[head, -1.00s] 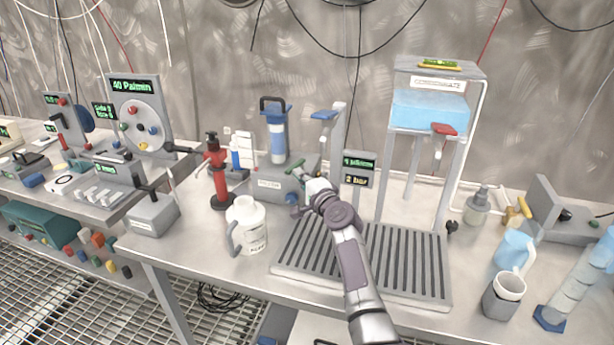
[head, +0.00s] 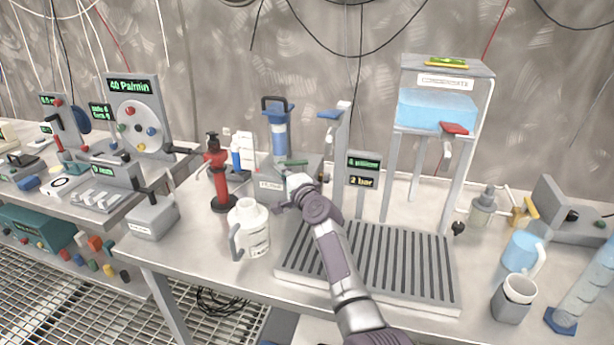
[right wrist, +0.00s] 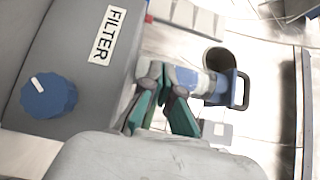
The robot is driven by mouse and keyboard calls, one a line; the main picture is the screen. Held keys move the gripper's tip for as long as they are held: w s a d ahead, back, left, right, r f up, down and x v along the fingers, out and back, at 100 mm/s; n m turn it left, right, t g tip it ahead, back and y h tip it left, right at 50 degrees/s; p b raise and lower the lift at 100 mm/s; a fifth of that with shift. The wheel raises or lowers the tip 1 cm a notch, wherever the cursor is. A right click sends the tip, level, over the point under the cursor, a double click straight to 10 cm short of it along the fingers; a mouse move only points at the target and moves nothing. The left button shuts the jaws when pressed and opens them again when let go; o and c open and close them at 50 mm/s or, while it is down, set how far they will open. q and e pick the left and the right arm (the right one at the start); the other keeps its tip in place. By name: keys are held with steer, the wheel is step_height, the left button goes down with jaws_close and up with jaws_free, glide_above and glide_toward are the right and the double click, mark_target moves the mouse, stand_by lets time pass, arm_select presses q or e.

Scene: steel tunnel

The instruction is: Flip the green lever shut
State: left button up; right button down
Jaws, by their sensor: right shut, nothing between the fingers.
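The green lever (head: 294,162) is a short bar on top of the grey filter box (head: 269,185), in front of the blue filter cylinder (head: 278,135). In the head view it looks about level. My right gripper (head: 286,192) is at the right front of the box, just below the lever in the picture. It is shut and empty; its fingertips are hard to make out there. In the right wrist view, teal-and-grey fingers (right wrist: 160,106) are beside the box marked FILTER (right wrist: 75,55), whose blue knob (right wrist: 49,97) shows. I cannot tell whether they touch the lever. My left gripper is not in view.
A white jug (head: 250,229) and a red hand pump (head: 218,175) stand left of my right arm. A grooved tray (head: 400,262) lies to its right. A small display (head: 363,172) and a blue-tank stand (head: 437,110) are behind the tray.

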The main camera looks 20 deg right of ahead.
steer(key=shift+w, duration=0.3)
steer(key=shift+a, duration=0.1)
stand_by(0.5)
steer(key=s+d, duration=0.2)
steer(key=s, duration=0.9)
steer(key=shift+s+d, duration=0.15)
steer(key=shift+s, duration=0.2)
